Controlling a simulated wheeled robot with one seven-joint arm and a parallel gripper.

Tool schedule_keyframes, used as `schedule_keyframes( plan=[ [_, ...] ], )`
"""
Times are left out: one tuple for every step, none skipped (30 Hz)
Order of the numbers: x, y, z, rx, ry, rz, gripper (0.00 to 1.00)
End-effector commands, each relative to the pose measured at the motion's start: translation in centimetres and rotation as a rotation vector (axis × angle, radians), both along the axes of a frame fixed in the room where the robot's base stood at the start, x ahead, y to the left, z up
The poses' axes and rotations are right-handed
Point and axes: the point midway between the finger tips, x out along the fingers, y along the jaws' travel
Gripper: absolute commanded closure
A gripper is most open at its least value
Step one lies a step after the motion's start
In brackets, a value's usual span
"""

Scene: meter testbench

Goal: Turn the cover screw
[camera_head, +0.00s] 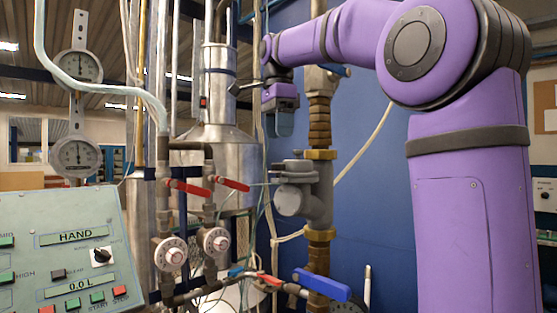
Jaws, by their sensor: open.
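A grey water meter (303,195) sits in the vertical brass pipe at the picture's middle, with a round cap on its upper left side. I cannot make out a separate cover screw on it at this size. My gripper (284,124) hangs from my purple arm above and slightly left of the meter, pointing down. It is open and apart from the meter, with nothing visible between its fingers. A thin rod with a dark tip shows just left of my wrist; I cannot tell what it belongs to.
Red lever handles (233,184) and white dials (215,242) stand left of the meter. A blue valve lever (321,285) sits below it. A control panel (75,255) fills the lower left. Thin cables hang close to the gripper. A blue wall (365,200) lies behind.

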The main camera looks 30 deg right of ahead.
Motion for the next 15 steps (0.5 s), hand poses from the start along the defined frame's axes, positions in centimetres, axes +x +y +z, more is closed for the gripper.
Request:
schedule_keyframes(
  plan=[
    [-0.1, 0.0, -1.0, 0.001, 0.004, 0.000, 0.39],
    [-0.1, 0.0, -1.5, 0.001, 0.003, 0.000, 0.39],
    [-0.1, 0.0, -2.2, 0.001, 0.003, 0.000, 0.39],
    [-0.1, 0.0, -2.7, 0.001, 0.003, 0.000, 0.39],
    [-0.1, 0.0, -3.2, 0.000, 0.002, 0.000, 0.39],
    [-0.1, 0.0, -3.9, 0.001, 0.003, 0.000, 0.39],
    [-0.1, 0.0, -4.3, 0.000, 0.002, 0.000, 0.39],
    [-0.1, 0.0, -4.8, 0.001, 0.003, 0.000, 0.39],
    [0.0, 0.0, -5.2, 0.000, 0.002, 0.000, 0.39],
    [0.0, 0.0, -5.6, 0.000, 0.002, 0.000, 0.39],
    [0.0, 0.0, -5.9, 0.001, 0.003, 0.000, 0.39],
    [0.0, 0.0, -6.2, 0.000, 0.001, 0.000, 0.39],
    [0.0, 0.0, -6.4, 0.000, 0.000, 0.001, 0.39],
    [0.0, 0.0, -6.6, 0.000, 0.001, 0.001, 0.39],
    [0.0, 0.0, -6.8, 0.000, 0.001, 0.001, 0.39]
  ],
)
